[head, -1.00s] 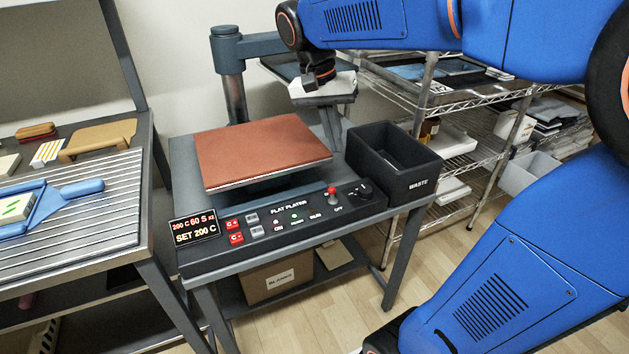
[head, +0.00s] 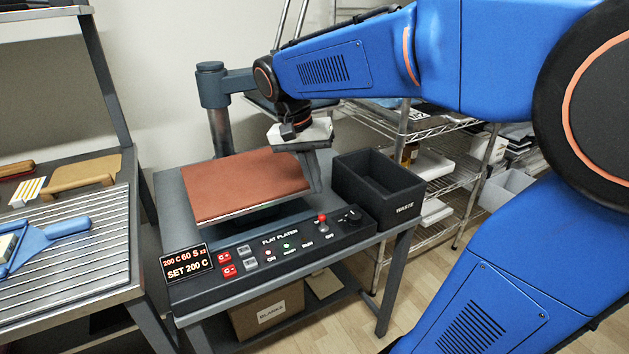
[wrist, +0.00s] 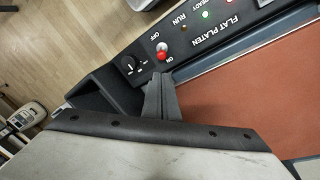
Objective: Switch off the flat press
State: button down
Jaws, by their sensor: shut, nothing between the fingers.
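The flat press (head: 245,186) has a reddish-brown top pad and a dark control panel (head: 215,287) along its front. A toggle switch with a red tip (head: 322,218) stands near the panel's right end. It also shows in the wrist view (wrist: 162,53), between the labels OFF and ON; I cannot tell for sure which way it leans. A green light glows at READY (head: 286,246). My gripper (head: 317,188) is shut and empty, pointing down behind the switch at the pad's right edge. In the wrist view my gripper's fingertips (wrist: 160,80) are close to the switch, apparently apart from it.
A black knob (head: 350,214) sits right of the switch. A black WASTE bin (head: 408,208) stands close at the right rear. A display reading SET 200 C (head: 187,264) is at the panel's left. A ribbed table (head: 75,265) stands left, wire shelves (head: 455,180) right.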

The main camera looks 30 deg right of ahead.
send_over(328, 228)
jog(key=w, duration=0.3)
notch_tip(328, 228, down, 7)
jog(key=shift+w+f, duration=0.1)
jog(key=shift+w, duration=0.05)
jog(key=shift+s+r+t, duration=0.25)
jog(key=shift+s+t, duration=0.1)
jog(key=shift+t, duration=0.35)
jog(key=shift+s, duration=0.1)
jog(key=shift+s+r, duration=0.15)
jog(key=shift+s, duration=0.5)
jog(key=shift+s+r, duration=0.35)
jog(key=shift+s, duration=0.25)
jog(key=v, duration=1.7)
jog(key=shift+r, duration=0.2)
